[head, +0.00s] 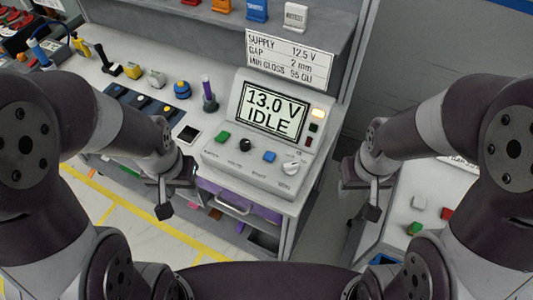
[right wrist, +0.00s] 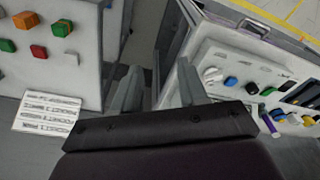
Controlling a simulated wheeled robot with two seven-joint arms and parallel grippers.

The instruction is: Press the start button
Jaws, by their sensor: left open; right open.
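The grey console (head: 250,172) carries a screen (head: 273,107) reading "13.0 V IDLE". Its front panel has a green button (head: 222,137), a black knob (head: 246,145), a blue button (head: 269,157) and a white knob (head: 290,167). The labels under them are too small to read. The green button also shows in the right wrist view (right wrist: 267,91). My left gripper (head: 165,207) is open and empty, in front of and left of the panel. My right gripper (head: 372,208) is open and empty, right of the console; its fingers (right wrist: 158,88) point at the gap between two benches.
A sign (head: 289,61) stands behind the screen. A purple-handled tool (head: 208,92) and other bench items stand left of the console. A purple drawer (head: 240,206) is below it. A second bench at right holds coloured blocks (head: 447,213). Space above the panel is clear.

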